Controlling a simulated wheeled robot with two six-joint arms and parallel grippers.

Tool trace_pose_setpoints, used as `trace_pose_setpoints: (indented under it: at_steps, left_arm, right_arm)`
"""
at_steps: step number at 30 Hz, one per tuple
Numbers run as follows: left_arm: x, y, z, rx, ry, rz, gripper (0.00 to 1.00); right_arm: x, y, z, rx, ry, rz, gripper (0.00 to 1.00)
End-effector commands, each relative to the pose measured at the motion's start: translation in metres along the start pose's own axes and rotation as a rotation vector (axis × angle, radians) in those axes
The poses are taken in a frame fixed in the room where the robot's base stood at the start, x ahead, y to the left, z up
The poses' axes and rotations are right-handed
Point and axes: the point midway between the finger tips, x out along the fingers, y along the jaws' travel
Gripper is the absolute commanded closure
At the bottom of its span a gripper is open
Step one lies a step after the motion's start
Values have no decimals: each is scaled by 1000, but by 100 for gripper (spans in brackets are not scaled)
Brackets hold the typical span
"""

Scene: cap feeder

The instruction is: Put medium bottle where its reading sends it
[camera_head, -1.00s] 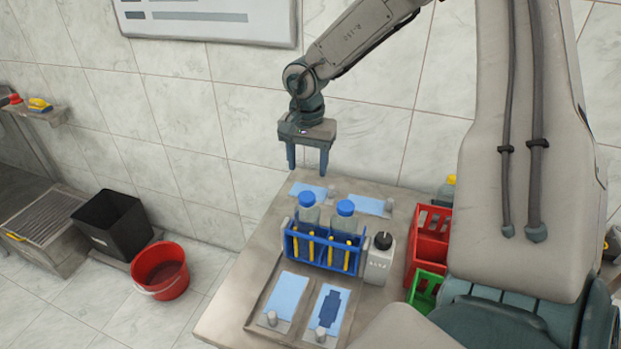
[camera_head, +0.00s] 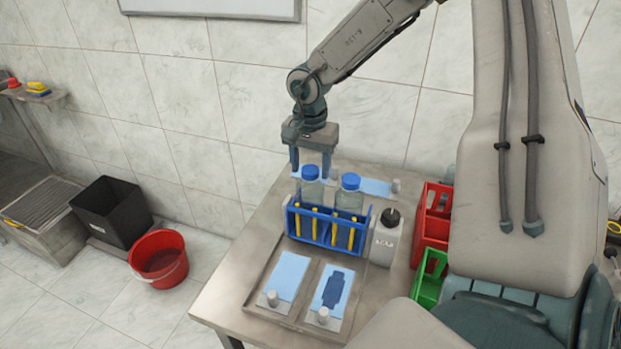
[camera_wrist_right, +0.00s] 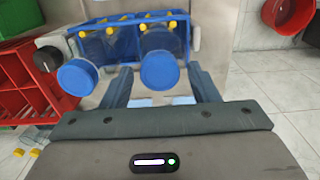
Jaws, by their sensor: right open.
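I cannot tell from size which is the medium bottle. My right gripper (camera_head: 311,167) is open, pointing down, with its fingers to either side of the left bottle's cap. In the right wrist view that cap (camera_wrist_right: 160,70) shows between the open fingers (camera_wrist_right: 160,88), and the other cap (camera_wrist_right: 78,77) is outside them. No reading is legible. My left gripper is not in view.
A white black-capped container (camera_head: 385,240) stands beside the rack. Red (camera_head: 431,225) and green (camera_head: 428,282) crates are at the right. Light-blue pads lie in front, one with a dark bottle shape (camera_head: 333,290), and others behind. A black bin (camera_head: 110,213) and red bucket (camera_head: 158,257) stand left.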

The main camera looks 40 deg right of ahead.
Motion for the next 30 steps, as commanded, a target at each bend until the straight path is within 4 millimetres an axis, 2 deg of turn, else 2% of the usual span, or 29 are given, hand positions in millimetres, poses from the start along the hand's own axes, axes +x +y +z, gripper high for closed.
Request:
trace_pose_setpoints:
  at_steps: [2, 7, 8, 18, 30]
  left_arm:
    - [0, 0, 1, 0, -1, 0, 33]
    - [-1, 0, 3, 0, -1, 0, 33]
    - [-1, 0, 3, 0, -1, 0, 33]
    - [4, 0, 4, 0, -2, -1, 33]
    - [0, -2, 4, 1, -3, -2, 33]
  right_arm:
    - [0, 0, 0, 0, 0, 0, 47]
    - [0, 0, 0, 0, 0, 0, 81]
    - [0, 0, 0, 0, 0, 0, 82]
    - [-5, -1, -4, 1, 1, -4, 82]
    - [-11, 0, -4, 0, 1, -2, 82]
